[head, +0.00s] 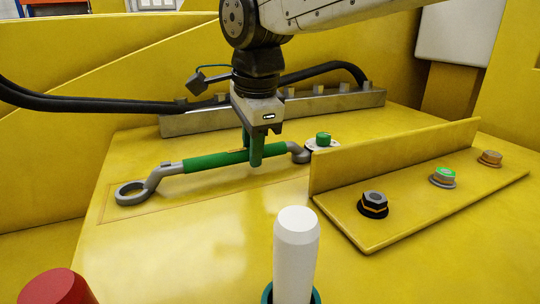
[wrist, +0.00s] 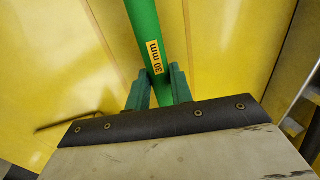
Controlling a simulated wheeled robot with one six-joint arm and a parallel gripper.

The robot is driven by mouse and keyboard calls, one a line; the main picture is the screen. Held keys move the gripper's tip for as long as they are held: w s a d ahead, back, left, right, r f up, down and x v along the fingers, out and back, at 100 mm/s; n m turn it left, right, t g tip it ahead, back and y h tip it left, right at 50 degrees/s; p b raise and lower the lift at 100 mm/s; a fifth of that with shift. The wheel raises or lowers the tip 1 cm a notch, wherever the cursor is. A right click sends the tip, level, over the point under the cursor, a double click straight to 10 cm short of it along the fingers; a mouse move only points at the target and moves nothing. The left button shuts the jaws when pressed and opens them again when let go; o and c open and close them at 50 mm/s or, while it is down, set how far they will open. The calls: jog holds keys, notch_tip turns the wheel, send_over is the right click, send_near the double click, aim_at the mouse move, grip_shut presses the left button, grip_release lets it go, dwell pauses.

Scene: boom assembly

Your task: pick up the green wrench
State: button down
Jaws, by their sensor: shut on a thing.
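The green wrench (head: 205,161) has a green handle and grey ends, with a ring at the left end. It lies across the yellow surface in the head view. My gripper (head: 254,160) points down and is shut on the handle, right of its middle. In the wrist view, the green handle (wrist: 146,27) with a "30 mm" label runs between the two green fingers of my gripper (wrist: 158,87). The wrench's right end is near a small green-topped fitting (head: 323,140). I cannot tell whether the wrench is clear of the surface.
A yellow angled bracket (head: 400,160) with several bolts stands to the right. A grey rail (head: 300,107) and black hoses (head: 80,104) lie behind. A white post (head: 295,250) and a red cylinder (head: 58,287) stand in front.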

jog(key=shift+r, duration=0.1)
notch_tip(320, 180, up, 10)
dwell(0.5)
jog(key=c, duration=2.1)
grip_release()
jog(key=shift+c, duration=0.2)
grip_shut()
